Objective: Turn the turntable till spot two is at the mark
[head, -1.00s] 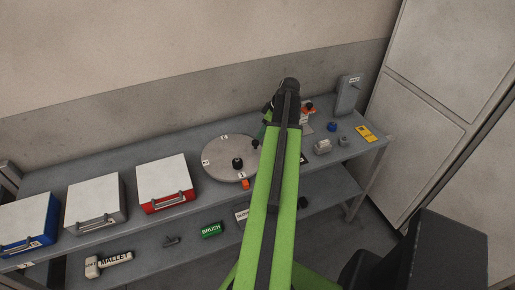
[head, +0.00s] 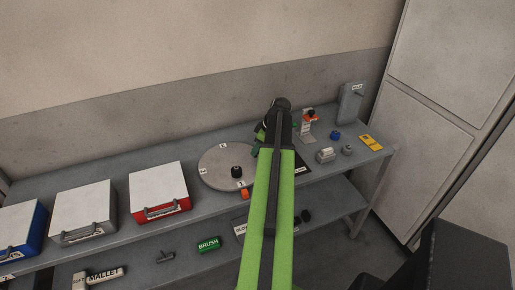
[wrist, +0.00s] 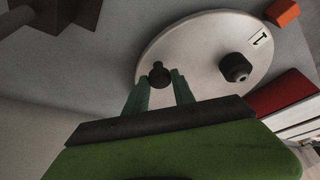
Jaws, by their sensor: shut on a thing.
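The turntable (head: 215,180) is a pale round disc on the bench, with a dark hub (head: 236,171) in its middle and small numbered labels near the rim. An orange block (head: 244,193) sits beside its front edge. In the wrist view, a label reading 1 (wrist: 261,38) lies on the disc on the side near the orange block (wrist: 284,12). A dark peg (wrist: 159,74) stands near the rim, between the green fingers of my gripper (wrist: 160,88), which is shut on it. In the head view, my gripper (head: 262,138) is at the disc's right edge and hides the peg.
A red-fronted case (head: 158,185), a grey case and a blue case stand left of the turntable. Small parts and a yellow card (head: 370,142) lie on the right.

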